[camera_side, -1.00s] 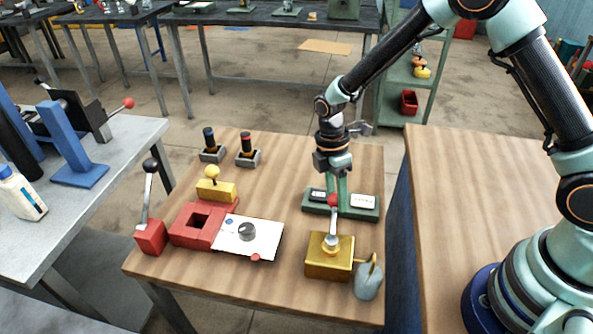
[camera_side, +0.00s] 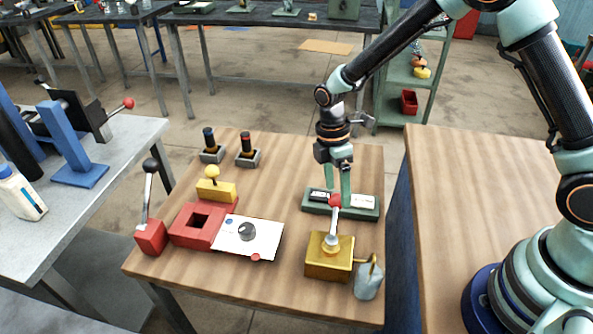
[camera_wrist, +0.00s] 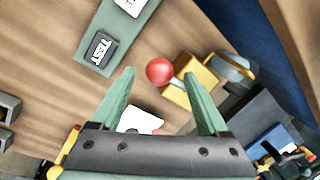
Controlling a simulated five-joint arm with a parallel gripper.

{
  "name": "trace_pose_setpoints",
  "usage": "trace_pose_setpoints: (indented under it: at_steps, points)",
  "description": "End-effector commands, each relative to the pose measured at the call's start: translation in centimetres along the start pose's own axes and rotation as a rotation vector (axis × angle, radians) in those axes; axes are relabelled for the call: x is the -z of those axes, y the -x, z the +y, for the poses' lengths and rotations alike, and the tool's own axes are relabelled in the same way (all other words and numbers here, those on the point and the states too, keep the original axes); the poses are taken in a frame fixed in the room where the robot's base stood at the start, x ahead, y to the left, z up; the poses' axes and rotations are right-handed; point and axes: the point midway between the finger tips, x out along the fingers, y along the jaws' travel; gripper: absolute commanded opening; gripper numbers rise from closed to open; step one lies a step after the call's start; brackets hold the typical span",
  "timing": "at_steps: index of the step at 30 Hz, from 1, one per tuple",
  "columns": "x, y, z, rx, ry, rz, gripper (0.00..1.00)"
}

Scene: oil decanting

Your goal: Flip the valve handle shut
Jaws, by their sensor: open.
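The valve is a brass-yellow box (camera_side: 329,263) with a spout on its right side, near the front right of the wooden table. Its grey handle (camera_side: 333,230) stands nearly upright and ends in a red ball knob (camera_side: 335,200). My gripper (camera_side: 339,202) is pointed down right at the knob. In the wrist view, the red knob (camera_wrist: 160,71) shows between my two green fingers (camera_wrist: 162,85), apart from both. The yellow box (camera_wrist: 196,80) lies behind the right finger, partly hidden. The fingers are spread and hold nothing.
A grey can (camera_side: 368,282) stands under the spout. A green base with a dark switch and a white label (camera_side: 362,202) sits just behind the valve. A red block, a white dial panel (camera_side: 262,236) and several other levers stand to the left.

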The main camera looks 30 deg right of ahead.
Motion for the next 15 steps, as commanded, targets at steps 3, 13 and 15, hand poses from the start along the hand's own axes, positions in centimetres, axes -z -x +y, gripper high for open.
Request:
trace_pose_setpoints:
  at_steps: [3, 13, 15]
  points:
    - [0.1, 2.6, 0.1, -0.006, 0.0, 0.003, 0.78]
    - [0.1, 8.5, 0.1, -0.005, 0.0, 0.002, 0.78]
    - [0.1, 9.2, 0.1, -0.004, 0.0, 0.002, 0.78]
